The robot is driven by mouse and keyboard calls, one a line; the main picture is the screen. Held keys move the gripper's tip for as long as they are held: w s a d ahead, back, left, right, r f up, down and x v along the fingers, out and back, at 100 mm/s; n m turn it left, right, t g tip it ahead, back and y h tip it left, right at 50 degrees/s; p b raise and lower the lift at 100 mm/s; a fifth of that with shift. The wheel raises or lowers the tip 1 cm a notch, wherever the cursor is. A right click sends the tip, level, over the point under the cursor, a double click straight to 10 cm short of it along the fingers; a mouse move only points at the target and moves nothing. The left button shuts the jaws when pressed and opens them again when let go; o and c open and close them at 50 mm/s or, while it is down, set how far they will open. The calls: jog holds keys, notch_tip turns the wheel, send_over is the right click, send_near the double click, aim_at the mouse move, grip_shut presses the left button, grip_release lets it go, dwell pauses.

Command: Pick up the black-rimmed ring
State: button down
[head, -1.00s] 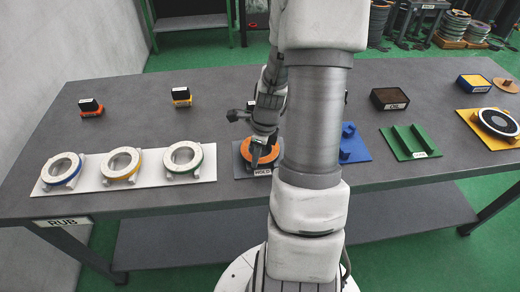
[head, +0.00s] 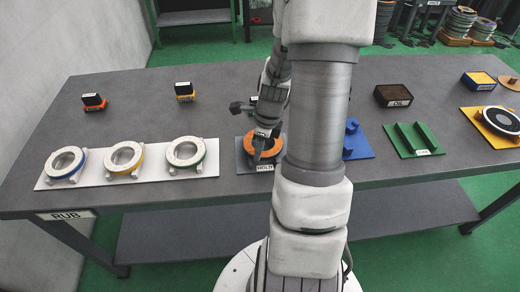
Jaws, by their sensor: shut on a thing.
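My gripper (head: 262,152) points down at an orange ring-like piece (head: 274,147) on the grey plate labelled HOLD (head: 243,167). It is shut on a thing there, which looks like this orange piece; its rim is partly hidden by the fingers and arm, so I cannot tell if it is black. Whether the piece is lifted off the plate is too small to tell. Three pale rings stand in a row on a white board at the left: blue-rimmed (head: 66,162), yellow-rimmed (head: 124,158) and green-rimmed (head: 186,153).
Small blocks (head: 94,103) and an OIL box (head: 393,96) stand farther back. The table between is clear.

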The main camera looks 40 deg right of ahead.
jog(key=shift+w+r, duration=0.1)
jog(key=shift+r, duration=0.45)
jog(key=r, duration=0.2)
jog(key=shift+d+r, duration=0.2)
jog(key=shift+r, duration=0.1)
jog(key=s+d+r, duration=0.6)
jog(key=s+d, duration=0.2)
jog(key=shift+s+r+p, duration=0.2)
jog(key=shift+r+p, duration=0.1)
jog(key=shift+r, duration=0.05)
jog(key=shift+a, duration=0.1)
